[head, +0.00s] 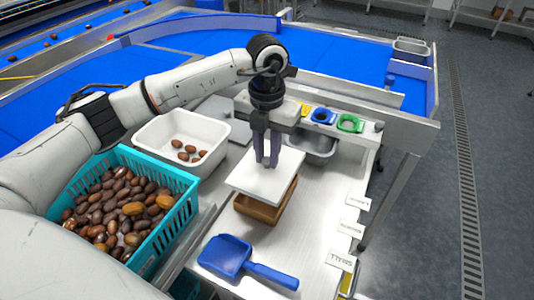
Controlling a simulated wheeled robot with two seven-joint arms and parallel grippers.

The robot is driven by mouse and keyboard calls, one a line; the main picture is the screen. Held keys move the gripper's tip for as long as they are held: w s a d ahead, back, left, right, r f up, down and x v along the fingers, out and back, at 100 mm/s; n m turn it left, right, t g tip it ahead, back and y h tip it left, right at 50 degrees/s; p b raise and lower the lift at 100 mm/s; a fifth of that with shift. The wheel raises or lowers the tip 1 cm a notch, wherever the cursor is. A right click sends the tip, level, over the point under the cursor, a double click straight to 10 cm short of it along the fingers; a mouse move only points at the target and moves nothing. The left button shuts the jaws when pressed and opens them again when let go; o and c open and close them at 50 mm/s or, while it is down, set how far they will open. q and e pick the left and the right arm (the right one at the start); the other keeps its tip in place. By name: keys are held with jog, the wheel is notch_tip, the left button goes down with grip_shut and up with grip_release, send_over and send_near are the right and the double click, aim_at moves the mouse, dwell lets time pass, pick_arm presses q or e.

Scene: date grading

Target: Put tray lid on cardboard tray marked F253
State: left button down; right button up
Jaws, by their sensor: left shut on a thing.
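The white tray lid (262,179) is flat and square. My left gripper (266,163) points down and is shut on the lid near its middle. The brown cardboard tray (264,211) stands on the metal table under the lid. The lid covers most of the tray's opening and sits a little toward the left and back of it. I cannot tell whether the lid touches the rim. The marking F253 cannot be read here. My right gripper is not in view.
A teal crate (176,214) of dates and a white bin (181,127) with several dates stand left. A blue scoop (240,260) lies in front. A metal pan (313,149) stands behind. White cards (350,228) line the right edge. Bare table (318,205) lies right of the tray.

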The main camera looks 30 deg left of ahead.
aim_at(267, 172)
pick_arm(q)
jog(key=shift+f+b, duration=2)
jog(key=shift+f, duration=1.2)
jog(key=shift+f, duration=0.1)
jog(key=shift+f+b, duration=0.7)
jog(key=c, duration=1.1)
grip_release()
jog(key=shift+r, duration=0.15)
